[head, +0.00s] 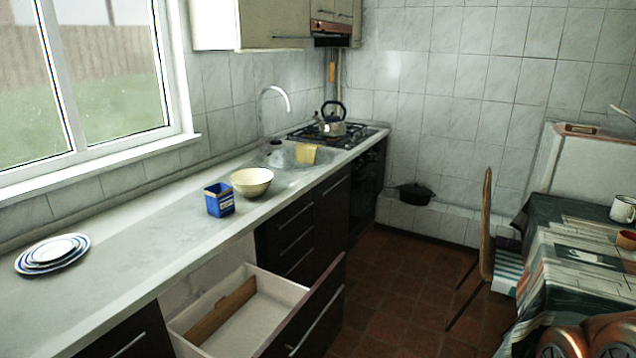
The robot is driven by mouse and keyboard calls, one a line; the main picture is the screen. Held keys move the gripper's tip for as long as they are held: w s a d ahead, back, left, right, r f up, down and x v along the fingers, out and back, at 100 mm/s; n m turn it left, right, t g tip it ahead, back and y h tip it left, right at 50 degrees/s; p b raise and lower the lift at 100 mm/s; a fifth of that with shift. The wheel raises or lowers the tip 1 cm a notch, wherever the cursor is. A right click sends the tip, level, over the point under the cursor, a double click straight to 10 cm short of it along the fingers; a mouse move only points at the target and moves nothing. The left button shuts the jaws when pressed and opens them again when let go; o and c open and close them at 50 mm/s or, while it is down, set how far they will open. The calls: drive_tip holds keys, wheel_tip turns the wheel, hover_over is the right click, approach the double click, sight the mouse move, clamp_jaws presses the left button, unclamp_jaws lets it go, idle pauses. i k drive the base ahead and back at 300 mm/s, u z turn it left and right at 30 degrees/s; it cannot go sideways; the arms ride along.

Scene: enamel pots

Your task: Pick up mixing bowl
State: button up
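A cream mixing bowl (251,181) stands upright on the light countertop (130,225), in front of the sink. Its inside looks empty. A blue square box (219,200) stands just to its left and nearer to me. My gripper is not in view, so its state does not show.
A drawer (262,312) is pulled open below the counter. Stacked plates (52,254) lie at the left. A faucet (272,108), a yellow cloth (305,153) and a kettle (333,120) are behind the bowl. A chair (486,225) and covered table (580,265) stand right; tiled floor lies between.

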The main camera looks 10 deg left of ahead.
sight(252, 182)
drive_tip(key=z, duration=0.2)
drive_tip(key=i, duration=3.45)
drive_tip(key=u, duration=3.9)
drive_tip(key=i, duration=0.45)
drive_tip(key=z, duration=0.05)
